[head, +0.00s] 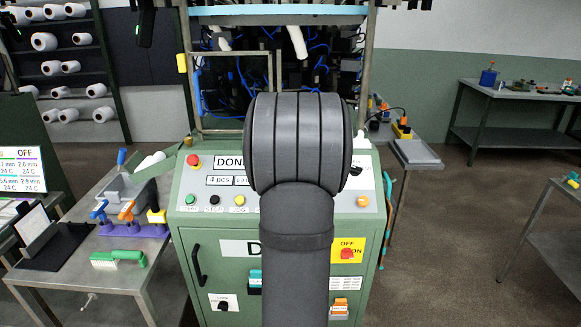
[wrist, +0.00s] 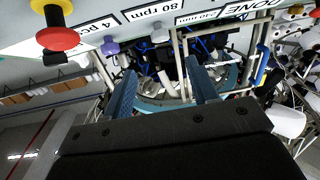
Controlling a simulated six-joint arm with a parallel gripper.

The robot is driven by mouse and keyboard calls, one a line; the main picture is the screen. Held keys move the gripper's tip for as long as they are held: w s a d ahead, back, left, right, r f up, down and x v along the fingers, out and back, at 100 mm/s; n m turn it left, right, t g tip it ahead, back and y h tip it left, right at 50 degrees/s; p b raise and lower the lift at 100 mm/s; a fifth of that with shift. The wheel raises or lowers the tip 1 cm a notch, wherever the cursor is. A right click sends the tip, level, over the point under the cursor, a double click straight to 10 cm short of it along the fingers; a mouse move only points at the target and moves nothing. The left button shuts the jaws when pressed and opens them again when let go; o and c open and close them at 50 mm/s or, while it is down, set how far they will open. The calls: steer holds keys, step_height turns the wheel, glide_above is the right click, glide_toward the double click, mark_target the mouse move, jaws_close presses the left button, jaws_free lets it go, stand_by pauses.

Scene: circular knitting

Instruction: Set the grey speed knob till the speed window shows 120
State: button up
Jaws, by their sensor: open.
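The speed window (wrist: 147,14) reads 80 rpm on the pale control panel at the top of the wrist view. Two small knobs stand by the panel edge: a purplish one (wrist: 110,47) and a greyer one (wrist: 160,35). I cannot tell for sure which is the speed knob. My gripper (wrist: 162,85) has its two blue fingers spread apart with nothing between them, apart from both knobs. In the head view my own arm covers the middle of the panel and hides the speed window, the knob and my gripper.
A red button on a yellow base (wrist: 58,38) sticks out beside the knobs. A cluttered side table (head: 150,250) stands at the left.

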steer(key=w, duration=1.3)
steer(key=shift+w+a, duration=0.3)
steer(key=shift+a, duration=0.05)
steer(key=c, duration=1)
